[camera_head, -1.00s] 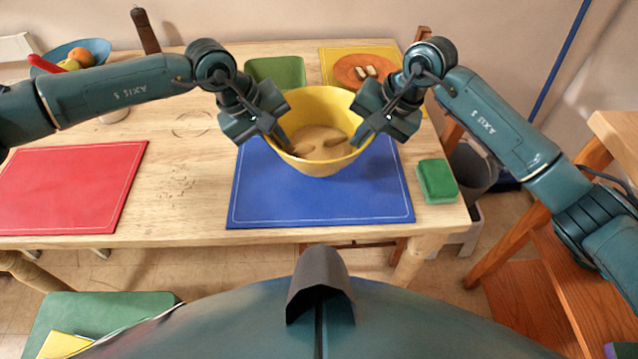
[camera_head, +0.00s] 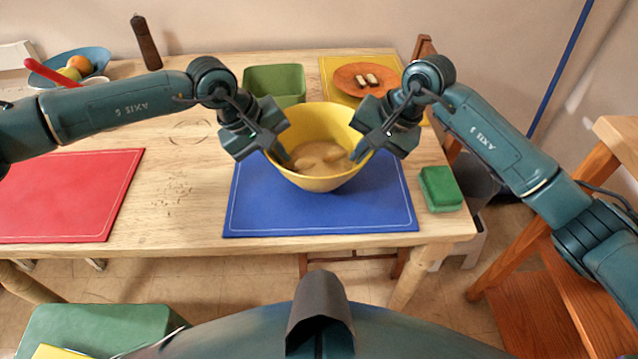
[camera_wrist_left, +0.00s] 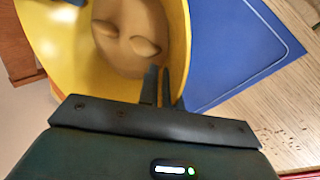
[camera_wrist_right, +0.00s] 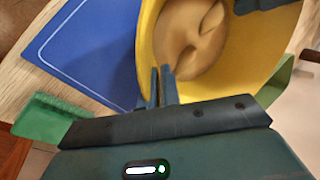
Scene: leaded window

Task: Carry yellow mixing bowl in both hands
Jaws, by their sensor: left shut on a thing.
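The yellow mixing bowl (camera_head: 322,183) is above or on the blue mat (camera_head: 320,220); I cannot tell if its base touches. It looks roughly level and holds tan dough or batter with lumps (camera_head: 320,155). My left gripper (camera_head: 279,152) is shut on the bowl's left rim. The left wrist view shows its fingers (camera_wrist_left: 163,88) pinching the yellow wall (camera_wrist_left: 60,45). My right gripper (camera_head: 362,152) is at the right rim; in the right wrist view its fingers (camera_wrist_right: 162,87) are close together on the rim. The bowl's underside is hidden.
A green sponge or block (camera_head: 440,188) lies right of the blue mat. A green container (camera_head: 275,84) and an orange plate (camera_head: 367,79) stand behind the bowl. A red mat (camera_head: 70,195) lies left, with bare wood between. A wooden stand (camera_head: 615,140) is at right.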

